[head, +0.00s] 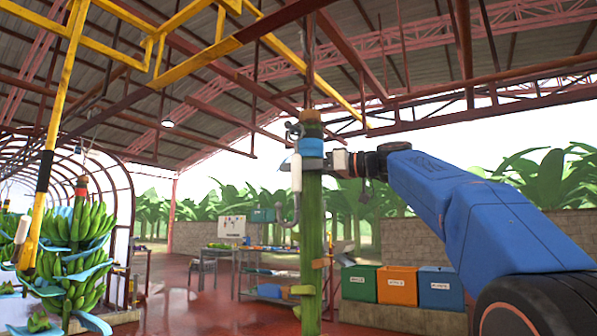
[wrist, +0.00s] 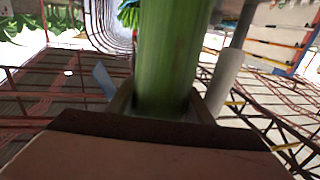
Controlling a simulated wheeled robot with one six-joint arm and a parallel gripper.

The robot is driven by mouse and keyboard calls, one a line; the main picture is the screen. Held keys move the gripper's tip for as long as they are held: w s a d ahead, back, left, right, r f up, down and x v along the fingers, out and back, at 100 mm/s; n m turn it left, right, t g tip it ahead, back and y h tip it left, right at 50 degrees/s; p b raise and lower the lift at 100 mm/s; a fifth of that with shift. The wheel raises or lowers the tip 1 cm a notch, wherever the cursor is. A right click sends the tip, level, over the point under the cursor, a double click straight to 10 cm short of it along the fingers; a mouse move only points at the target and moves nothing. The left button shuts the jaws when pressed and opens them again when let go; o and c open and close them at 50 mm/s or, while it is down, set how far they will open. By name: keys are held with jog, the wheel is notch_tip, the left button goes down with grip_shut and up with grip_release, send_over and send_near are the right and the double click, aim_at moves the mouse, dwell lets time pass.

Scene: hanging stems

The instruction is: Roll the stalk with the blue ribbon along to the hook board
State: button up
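The stalk (head: 311,225) is a thick green stem hanging upright in the middle of the head view, with the blue ribbon (head: 311,147) wrapped near its top. A hook and white cylinder show beside it. My gripper (head: 327,162) reaches in from the right, just below the ribbon. In the wrist view the stalk (wrist: 170,55) stands between both fingers of my gripper (wrist: 163,108), which appear to press against its sides. A white board (head: 231,227) with small coloured marks stands in the background; whether it is the hook board I cannot tell.
A yellow overhead rail (head: 200,57) runs above. A banana bunch (head: 78,255) with blue sheets hangs at the left beside a yellow post (head: 48,170). Green, orange and blue bins (head: 397,285) stand behind at right. Tables stand behind; red floor between looks clear.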

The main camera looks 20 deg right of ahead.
dwell(0.3)
jog(key=v, duration=1.7)
jog(key=shift+d, duration=0.2)
jog(key=shift+a, duration=0.1)
